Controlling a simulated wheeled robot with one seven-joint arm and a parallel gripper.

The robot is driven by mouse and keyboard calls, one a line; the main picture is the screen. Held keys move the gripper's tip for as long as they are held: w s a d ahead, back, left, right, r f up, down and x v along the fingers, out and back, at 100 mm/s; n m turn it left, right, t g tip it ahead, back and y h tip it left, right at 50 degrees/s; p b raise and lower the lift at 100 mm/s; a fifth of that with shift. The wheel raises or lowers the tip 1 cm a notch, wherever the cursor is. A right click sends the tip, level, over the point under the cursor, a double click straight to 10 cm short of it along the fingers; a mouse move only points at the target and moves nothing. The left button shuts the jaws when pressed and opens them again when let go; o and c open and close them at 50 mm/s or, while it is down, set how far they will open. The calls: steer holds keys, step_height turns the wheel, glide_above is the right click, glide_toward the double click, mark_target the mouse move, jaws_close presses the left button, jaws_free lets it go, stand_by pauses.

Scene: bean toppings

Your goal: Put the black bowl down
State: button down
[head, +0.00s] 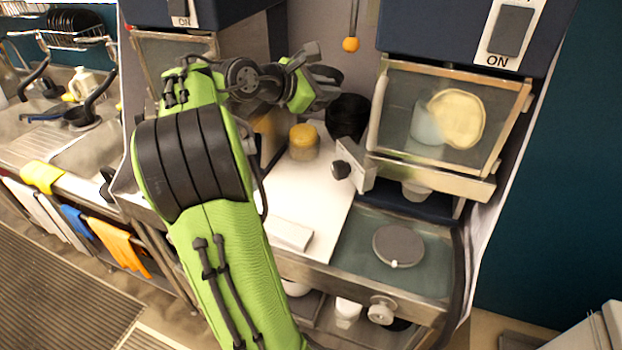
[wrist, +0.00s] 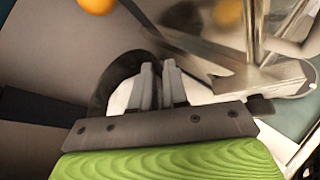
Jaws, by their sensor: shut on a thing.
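The black bowl (head: 347,116) shows in the head view at the back of the white counter, just right of my gripper (head: 325,88). In the wrist view the bowl's dark curved rim (wrist: 112,78) shows on the left side of my gripper (wrist: 158,75). The two fingers are close together at the rim, shut on the bowl. Part of the bowl is hidden behind the fingers and gripper body. Whether its base touches the counter cannot be told.
A jar with a yellow lid (head: 304,142) stands on the white counter (head: 300,195), left of the bowl. A glass-fronted dispenser (head: 445,120) with a metal frame is close on the right. An orange ball (head: 351,44) hangs above.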

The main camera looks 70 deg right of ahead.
steer(key=f+b, duration=0.3)
steer(key=f, duration=0.6)
steer(key=f+b, duration=0.3)
steer(key=f, duration=0.6)
steer(key=f+b, duration=0.3)
steer(key=f, duration=0.6)
steer(key=shift+s+a+f, duration=0.1)
steer(key=shift+a+f, duration=0.1)
steer(key=shift+a, duration=0.15)
steer(key=c, duration=1.1)
jaws_free()
